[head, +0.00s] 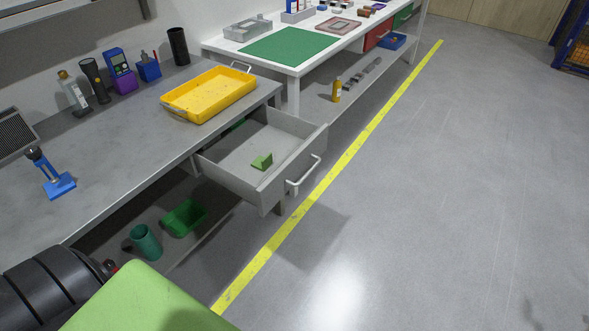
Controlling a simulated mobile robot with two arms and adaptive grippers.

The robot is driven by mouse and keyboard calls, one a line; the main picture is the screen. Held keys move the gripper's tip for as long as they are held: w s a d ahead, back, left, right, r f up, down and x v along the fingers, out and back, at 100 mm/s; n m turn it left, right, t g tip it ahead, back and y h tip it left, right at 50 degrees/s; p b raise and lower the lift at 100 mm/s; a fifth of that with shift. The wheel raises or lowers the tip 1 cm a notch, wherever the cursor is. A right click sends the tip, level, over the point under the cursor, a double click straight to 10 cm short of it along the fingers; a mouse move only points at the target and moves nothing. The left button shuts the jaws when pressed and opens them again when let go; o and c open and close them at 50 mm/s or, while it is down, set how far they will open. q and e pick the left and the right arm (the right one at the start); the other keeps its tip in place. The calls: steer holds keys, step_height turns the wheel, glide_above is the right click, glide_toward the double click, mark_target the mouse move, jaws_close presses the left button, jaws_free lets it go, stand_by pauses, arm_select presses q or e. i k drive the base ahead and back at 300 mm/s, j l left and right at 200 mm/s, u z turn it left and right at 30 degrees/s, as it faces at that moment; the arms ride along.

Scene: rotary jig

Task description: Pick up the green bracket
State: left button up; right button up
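The green bracket (262,161) is a small light-green piece. It lies on the floor of the open grey drawer (230,158), near the drawer's front wall. The drawer is pulled out from under the grey workbench (110,147), and its pale handle (304,178) faces the floor area at the right. Nothing covers the bracket from above. Neither my left nor my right gripper shows in the head view.
A yellow tray (208,94) stands on the bench above the drawer. A green bin (184,218) and a green cylinder (146,242) sit below the bench. A white table with a green mat (290,47) stands beyond. The floor at the right is clear.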

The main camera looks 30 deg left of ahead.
mark_target(260, 163)
steer(key=i+j+u, duration=0.1)
steer(key=u, duration=0.3)
steer(key=i+u, duration=0.1)
steer(key=u, duration=0.3)
steer(key=i+j+u, duration=0.1)
steer(key=u, duration=0.3)
steer(key=i+u, duration=0.15)
steer(key=u, duration=0.25)
